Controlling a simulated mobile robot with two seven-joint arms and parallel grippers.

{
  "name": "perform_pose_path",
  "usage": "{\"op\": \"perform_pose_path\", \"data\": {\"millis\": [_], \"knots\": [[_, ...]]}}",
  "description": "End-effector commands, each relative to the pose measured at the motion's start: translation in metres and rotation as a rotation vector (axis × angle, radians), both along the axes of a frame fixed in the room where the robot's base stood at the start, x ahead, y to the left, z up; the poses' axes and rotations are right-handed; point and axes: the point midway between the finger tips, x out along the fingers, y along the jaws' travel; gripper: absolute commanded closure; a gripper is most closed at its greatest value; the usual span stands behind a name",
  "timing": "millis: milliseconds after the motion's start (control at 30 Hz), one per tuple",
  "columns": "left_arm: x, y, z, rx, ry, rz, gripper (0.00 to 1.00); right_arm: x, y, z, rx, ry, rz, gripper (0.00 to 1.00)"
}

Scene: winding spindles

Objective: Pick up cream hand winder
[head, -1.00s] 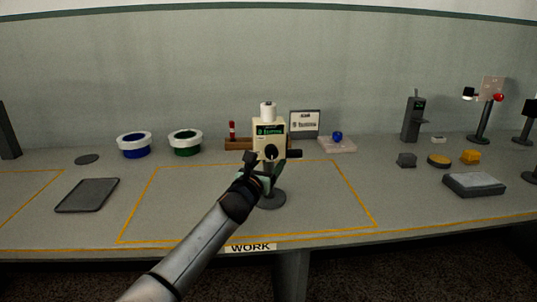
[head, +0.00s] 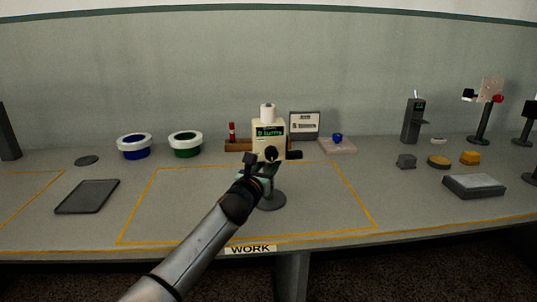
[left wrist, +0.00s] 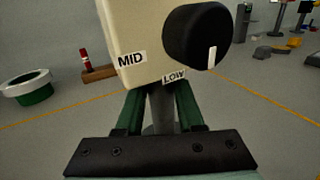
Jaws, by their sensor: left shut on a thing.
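The cream hand winder (head: 268,128) stands upright inside the yellow-outlined work area. It has a cream box with a green display, a white spool on top, a black knob, a grey stem and a round dark base (head: 271,201). In the left wrist view the cream box (left wrist: 150,45) fills the top, with labels MID and LOW by the black knob (left wrist: 197,36). My left gripper (left wrist: 160,113) is shut on the grey stem below the box, its green fingers on either side. The base appears to rest on the table. My right gripper is out of view.
A blue bowl (head: 134,147) and a green bowl (head: 185,144) with white rims stand back left. A dark tray (head: 87,196) lies at left. A small sign (head: 304,125) stands behind the winder. Several small items and a grey box (head: 474,186) are at right. The marked area's left part is clear.

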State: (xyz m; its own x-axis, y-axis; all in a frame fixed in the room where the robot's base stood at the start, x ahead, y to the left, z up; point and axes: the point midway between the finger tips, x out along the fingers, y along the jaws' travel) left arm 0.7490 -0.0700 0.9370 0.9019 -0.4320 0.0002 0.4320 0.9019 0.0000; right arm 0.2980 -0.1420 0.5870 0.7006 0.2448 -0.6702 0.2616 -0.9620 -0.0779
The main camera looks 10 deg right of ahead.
Motion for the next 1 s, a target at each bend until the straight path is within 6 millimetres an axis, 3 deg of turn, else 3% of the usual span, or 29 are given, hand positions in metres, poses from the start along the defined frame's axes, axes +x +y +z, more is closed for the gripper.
{"op": "perform_pose_path", "data": {"millis": [667, 1000], "knots": [[0.0001, 0.0003, -0.0008, 0.000, 0.001, 0.001, 1.00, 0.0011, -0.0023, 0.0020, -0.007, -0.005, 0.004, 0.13], [-0.0001, -0.0009, 0.0079, -0.001, -0.007, -0.003, 1.00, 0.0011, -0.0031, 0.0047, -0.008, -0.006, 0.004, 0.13]]}}
